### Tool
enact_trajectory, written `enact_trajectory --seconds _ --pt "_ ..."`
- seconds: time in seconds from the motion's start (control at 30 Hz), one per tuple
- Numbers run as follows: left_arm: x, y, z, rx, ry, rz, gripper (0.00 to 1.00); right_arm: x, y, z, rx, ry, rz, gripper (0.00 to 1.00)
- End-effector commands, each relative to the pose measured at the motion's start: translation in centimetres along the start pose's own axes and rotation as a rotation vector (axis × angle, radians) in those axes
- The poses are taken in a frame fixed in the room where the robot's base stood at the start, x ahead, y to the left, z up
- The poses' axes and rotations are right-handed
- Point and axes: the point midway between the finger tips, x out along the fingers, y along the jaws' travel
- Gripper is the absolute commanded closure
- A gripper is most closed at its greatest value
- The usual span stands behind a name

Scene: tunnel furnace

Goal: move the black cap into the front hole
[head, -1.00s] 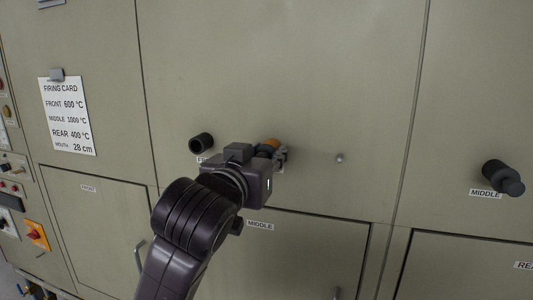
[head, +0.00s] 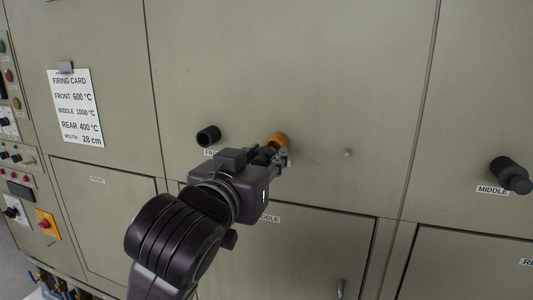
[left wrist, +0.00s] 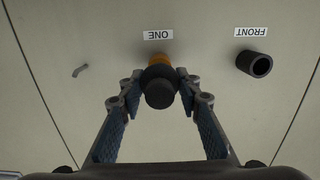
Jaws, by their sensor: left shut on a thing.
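The black cap (left wrist: 159,94) shows in the left wrist view between the fingertips of my left gripper (left wrist: 157,90), in front of the orange collar (left wrist: 158,60) labelled ONE. I cannot tell whether the cap is still seated in the collar or just clear of it. My left gripper (head: 272,156) is shut on the cap; in the head view it hides most of it, and the orange collar (head: 278,140) shows behind. The front hole (head: 208,136) is a black open tube, empty, left of the gripper; it also shows upper right in the left wrist view (left wrist: 255,64). My right gripper is out of view.
A capped black tube (head: 510,175) labelled MIDDLE sticks out at the right. A firing card (head: 76,106) hangs at the left, beside a control panel. The wall between collar and front tube is clear.

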Motion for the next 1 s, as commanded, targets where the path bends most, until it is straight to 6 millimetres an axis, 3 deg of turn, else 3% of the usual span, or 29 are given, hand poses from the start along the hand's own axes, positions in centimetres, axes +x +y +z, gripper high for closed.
enact_trajectory --seconds 0.23,0.57,0.73,1.0 --pt "-0.6 0.0 -0.1 0.000 0.001 0.001 0.94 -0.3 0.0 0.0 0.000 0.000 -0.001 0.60" --pt "-5.2 0.0 0.0 0.000 0.002 0.002 0.94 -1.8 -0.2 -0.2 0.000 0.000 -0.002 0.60" --pt "-7.6 0.1 0.4 0.000 0.005 0.002 0.94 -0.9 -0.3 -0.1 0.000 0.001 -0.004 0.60" --pt "-8.8 -0.1 0.9 -0.002 0.008 -0.004 0.94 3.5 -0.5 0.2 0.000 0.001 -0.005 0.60"
